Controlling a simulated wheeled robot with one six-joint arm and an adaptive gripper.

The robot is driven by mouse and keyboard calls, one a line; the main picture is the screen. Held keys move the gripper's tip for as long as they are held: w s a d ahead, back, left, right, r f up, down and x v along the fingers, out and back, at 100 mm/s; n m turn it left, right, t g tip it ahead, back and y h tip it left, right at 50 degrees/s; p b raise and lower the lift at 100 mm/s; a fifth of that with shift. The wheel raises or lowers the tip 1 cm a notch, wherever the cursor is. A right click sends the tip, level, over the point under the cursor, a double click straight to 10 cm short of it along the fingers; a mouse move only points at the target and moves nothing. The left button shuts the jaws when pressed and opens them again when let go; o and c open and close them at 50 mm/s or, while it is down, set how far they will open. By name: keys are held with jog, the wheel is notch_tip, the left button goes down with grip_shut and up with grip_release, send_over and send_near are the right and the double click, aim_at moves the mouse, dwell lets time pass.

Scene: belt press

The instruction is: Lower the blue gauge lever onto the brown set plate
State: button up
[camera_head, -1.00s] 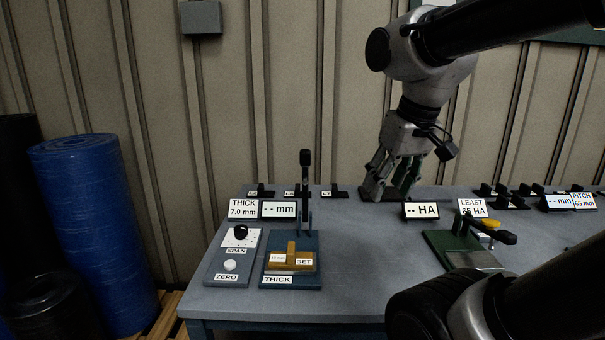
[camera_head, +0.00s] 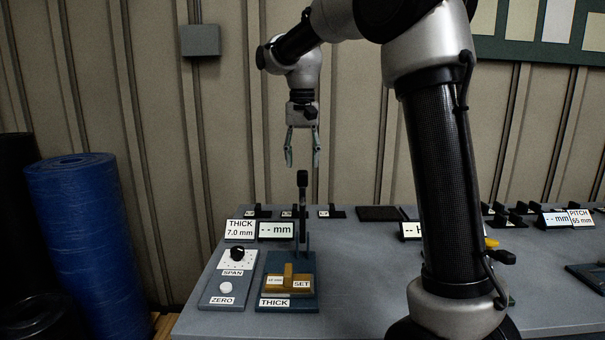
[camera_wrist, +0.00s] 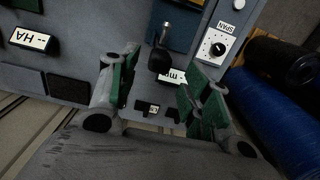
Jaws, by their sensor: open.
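The blue thickness gauge (camera_head: 309,292) stands at the left of the bench. Its lever (camera_head: 302,207) is upright, with a black knob on top. The brown set plate (camera_head: 288,282), labelled SET, lies on the gauge base in front of the lever. My gripper (camera_head: 302,163) is open and empty, pointing down above the lever knob and apart from it in the picture. In the wrist view the lever knob (camera_wrist: 159,60) shows beyond and between my open fingers (camera_wrist: 155,95). The set plate is not clear in the wrist view.
A grey panel with a SPAN knob (camera_head: 238,254) and a ZERO button (camera_head: 226,288) sits left of the gauge. A "-- mm" display (camera_head: 276,230) and a THICK 7.0 mm sign (camera_head: 240,230) stand behind. A blue roll (camera_head: 88,235) stands left of the bench.

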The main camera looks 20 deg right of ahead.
aim_at(302, 171)
jog(key=shift+f, duration=2.25)
grip_shut()
